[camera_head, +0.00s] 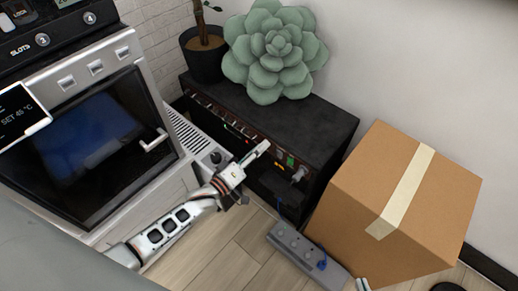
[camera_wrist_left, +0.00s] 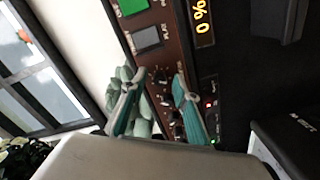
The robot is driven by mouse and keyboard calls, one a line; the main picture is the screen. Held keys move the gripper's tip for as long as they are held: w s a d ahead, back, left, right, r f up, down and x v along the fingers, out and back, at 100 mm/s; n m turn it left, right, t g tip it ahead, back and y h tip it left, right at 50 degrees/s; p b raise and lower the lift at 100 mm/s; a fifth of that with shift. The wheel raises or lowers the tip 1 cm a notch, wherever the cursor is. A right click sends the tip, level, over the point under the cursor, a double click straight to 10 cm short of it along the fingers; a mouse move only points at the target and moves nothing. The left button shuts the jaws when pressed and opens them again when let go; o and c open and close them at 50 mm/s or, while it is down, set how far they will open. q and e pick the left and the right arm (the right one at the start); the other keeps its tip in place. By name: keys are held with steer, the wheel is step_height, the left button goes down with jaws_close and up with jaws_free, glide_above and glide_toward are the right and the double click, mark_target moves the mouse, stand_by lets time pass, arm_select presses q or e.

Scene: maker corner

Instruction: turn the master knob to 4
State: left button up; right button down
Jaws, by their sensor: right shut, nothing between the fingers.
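A black amplifier-like box (camera_head: 315,128) stands against the wall, with a brown front panel of knobs and lights. In the left wrist view, the panel (camera_wrist_left: 175,60) runs down the middle with several small dark knobs (camera_wrist_left: 162,76). I cannot read which is the master knob or its setting. My left gripper (camera_head: 264,147) is in front of the panel and hides part of it. In the left wrist view its two fingers (camera_wrist_left: 158,88) are apart, with knobs seen between them and nothing clearly held. My right gripper (camera_head: 362,284) barely shows at the bottom edge, shut and empty.
An orange display (camera_wrist_left: 203,22) and green button (camera_wrist_left: 132,6) are on the panel. A cardboard box (camera_head: 390,200) stands at right, a grey pedal strip (camera_head: 308,256) on the floor. An oven-like machine (camera_head: 90,130) is left.

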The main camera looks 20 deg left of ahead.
arm_select(q)
jaws_close()
arm_select(e)
steer(key=shift+w+r, duration=0.1)
steer(key=shift+r, duration=0.05)
steer(key=shift+f, duration=0.2)
